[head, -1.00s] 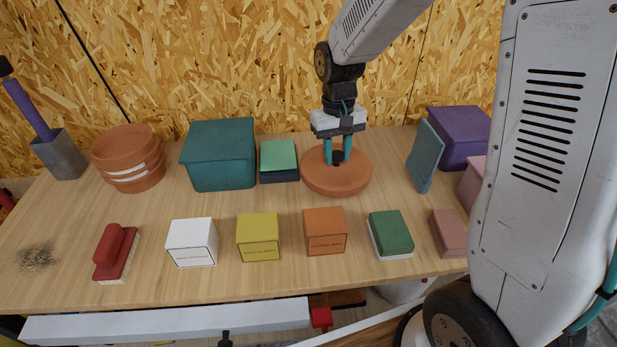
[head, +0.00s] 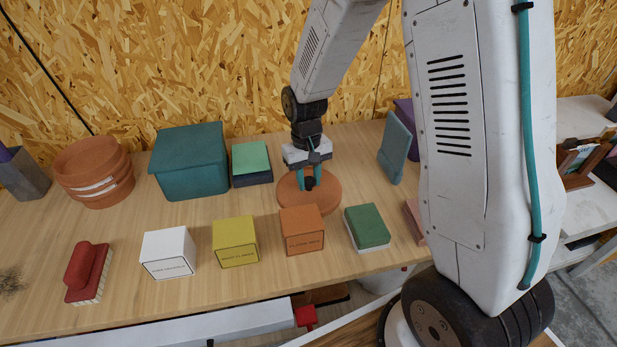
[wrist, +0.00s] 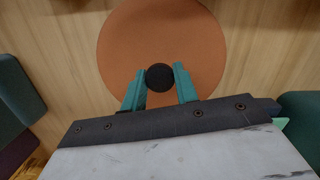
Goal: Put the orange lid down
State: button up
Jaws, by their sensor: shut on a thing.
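The orange lid (head: 325,198) is a round, flat disc with a dark knob in its middle. It is at the centre of the bench in the head view, behind the orange box. My gripper (head: 308,182) points down over it with its teal fingers either side of the knob, shut on it. In the wrist view the lid (wrist: 160,35) fills the upper middle, with the black knob (wrist: 159,77) between the fingertips. I cannot tell whether the lid touches the bench or is just above it.
An orange box (head: 302,230), a yellow box (head: 235,241), a white box (head: 168,253) and a green-topped block (head: 367,227) stand in front. A teal bin (head: 190,162), a green-topped box (head: 252,162) and terracotta pots (head: 95,172) are left. A blue-grey panel (head: 396,147) stands right.

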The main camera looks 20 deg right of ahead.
jog(key=shift+f, duration=0.3)
jog(key=o, duration=1.1)
notch_tip(320, 180, up, 12)
jog(key=w, duration=0.2)
jog(key=s+d+r+t, duration=0.1)
jog(key=s+d+r, duration=0.1)
jog(key=s+r, duration=1.05)
jog(key=shift+t, duration=0.8)
jog(key=shift+s+r, duration=0.15)
jog(key=shift+s, duration=3.45)
jog(key=shift+s+r, duration=0.1)
jog(key=shift+s, duration=3.5)
